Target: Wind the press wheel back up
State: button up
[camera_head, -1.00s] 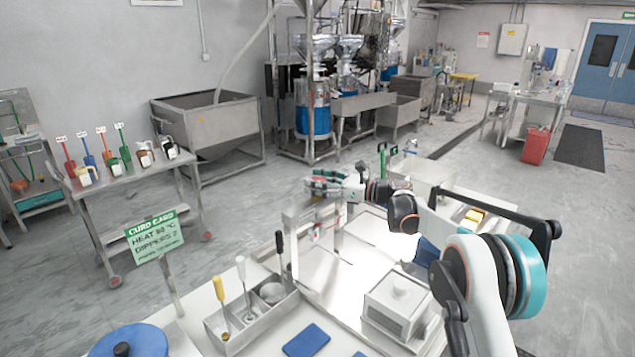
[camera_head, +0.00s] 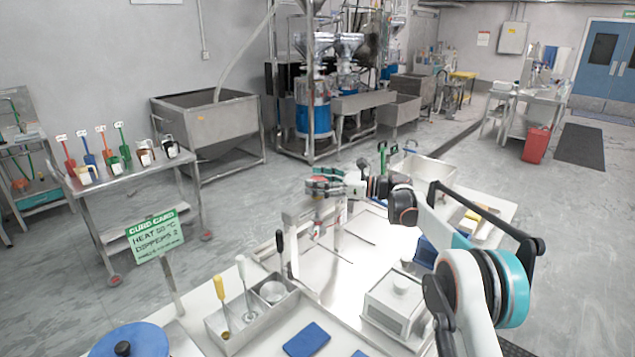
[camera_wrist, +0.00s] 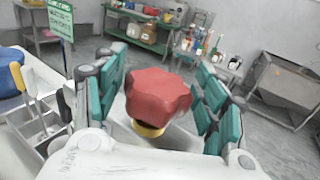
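The press wheel is a red, lobed handwheel (camera_wrist: 158,95) with a yellow hub (camera_wrist: 148,130) under it, in the middle of the wrist view. It shows small and partly covered in the head view (camera_head: 319,177), on top of the metal press frame (camera_head: 290,222). My gripper (camera_head: 325,185) is at the wheel. In the wrist view its teal finger pads (camera_wrist: 160,92) stand on either side of the wheel, with narrow gaps showing. The fingers look spread around the wheel, not closed on it. The far sides of the wheel and any contact there are hidden.
The bench holds a utensil caddy (camera_head: 222,322), a blue pad (camera_head: 307,339), a lidded steel box (camera_head: 396,306) and a blue round lid (camera_head: 135,341). A green-headed sign (camera_head: 155,236) stands at the bench's left. Open floor lies beyond the bench.

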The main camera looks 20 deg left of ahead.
dwell(0.3)
jog(key=w+d, duration=0.1)
jog(key=d, duration=1.1)
jog(key=shift+w, duration=0.2)
